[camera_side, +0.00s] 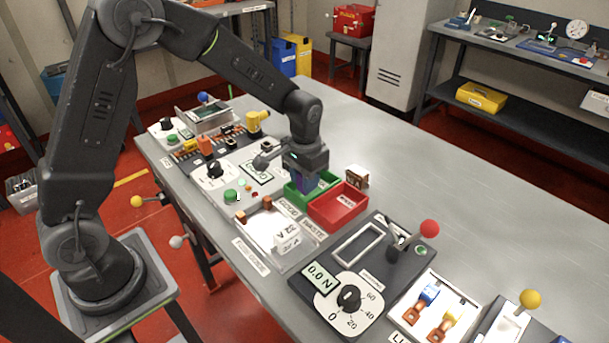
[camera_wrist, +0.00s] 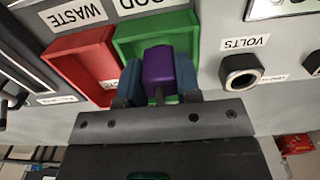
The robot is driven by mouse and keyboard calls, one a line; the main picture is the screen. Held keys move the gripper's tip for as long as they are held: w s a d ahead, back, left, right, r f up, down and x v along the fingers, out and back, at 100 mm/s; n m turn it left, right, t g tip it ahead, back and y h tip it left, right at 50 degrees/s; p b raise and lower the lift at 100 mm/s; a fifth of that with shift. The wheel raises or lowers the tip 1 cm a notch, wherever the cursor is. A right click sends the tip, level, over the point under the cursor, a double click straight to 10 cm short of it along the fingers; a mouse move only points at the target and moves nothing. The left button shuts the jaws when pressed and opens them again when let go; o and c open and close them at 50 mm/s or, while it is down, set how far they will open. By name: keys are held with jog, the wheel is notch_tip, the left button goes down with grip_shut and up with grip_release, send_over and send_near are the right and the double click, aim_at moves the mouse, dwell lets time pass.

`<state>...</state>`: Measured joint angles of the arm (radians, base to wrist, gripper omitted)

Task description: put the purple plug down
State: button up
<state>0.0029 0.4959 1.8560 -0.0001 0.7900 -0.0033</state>
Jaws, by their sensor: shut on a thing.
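The purple plug (camera_wrist: 158,68) is between the blue fingers of my gripper (camera_wrist: 160,82) in the wrist view. My gripper is shut on it. In the side view my gripper (camera_side: 306,180) points down over the green bin (camera_side: 293,196), and a little purple of the plug shows between the fingers. The green bin also shows behind the plug in the wrist view (camera_wrist: 190,27). I cannot tell exactly how high the plug is above the bin's floor.
The red waste bin (camera_side: 350,199) stands right beside the green one. A tray (camera_side: 268,240) with small blocks lies in front. A panel with a dial (camera_side: 345,302) and a red-knobbed lever (camera_side: 428,230) stands at the right. The table behind the bins is mostly clear.

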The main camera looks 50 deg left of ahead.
jog(key=shift+f, duration=0.25)
jog(key=o, duration=1)
notch_tip(320, 180, up, 14)
jog(key=shift+f, duration=0.25)
jog(key=s+r+t, duration=0.1)
jog(key=s+t, duration=0.1)
jog(key=s, duration=0.5)
jog(key=s+r+t, duration=0.1)
jog(key=s+r, duration=0.1)
jog(key=s, duration=0.5)
jog(key=s+r+t, duration=0.2)
jog(key=s, duration=0.6)
jog(key=shift+t, duration=0.3)
